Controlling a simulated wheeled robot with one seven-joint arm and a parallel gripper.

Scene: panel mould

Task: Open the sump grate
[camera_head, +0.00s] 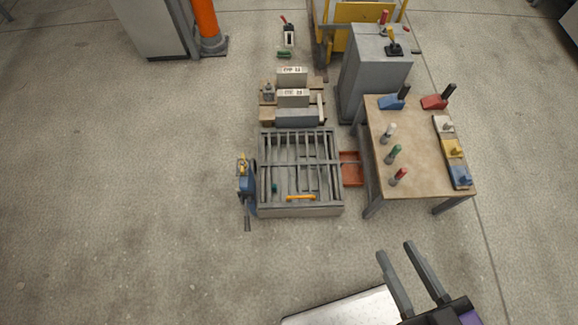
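A low grey box with a barred top, which looks like the sump grate (318,160), stands on the floor at the middle of the view. Its bars lie flat across the box and it looks shut. A yellow bar-shaped piece (300,197) shows near its front edge, and a small green piece (274,188) shows at its left; I cannot tell whether they lie on or under the bars. My gripper (395,250) is at the lower right, in front and to the right of the grate. Its two fingers are apart with nothing between them.
A wooden table (415,170) with handled tools and coloured blocks stands close on the right. A red tray (351,168) lies between table and grate. A blue device (246,188) is at the grate's left. Labelled blocks (292,97) sit behind. Floor at left and front is clear.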

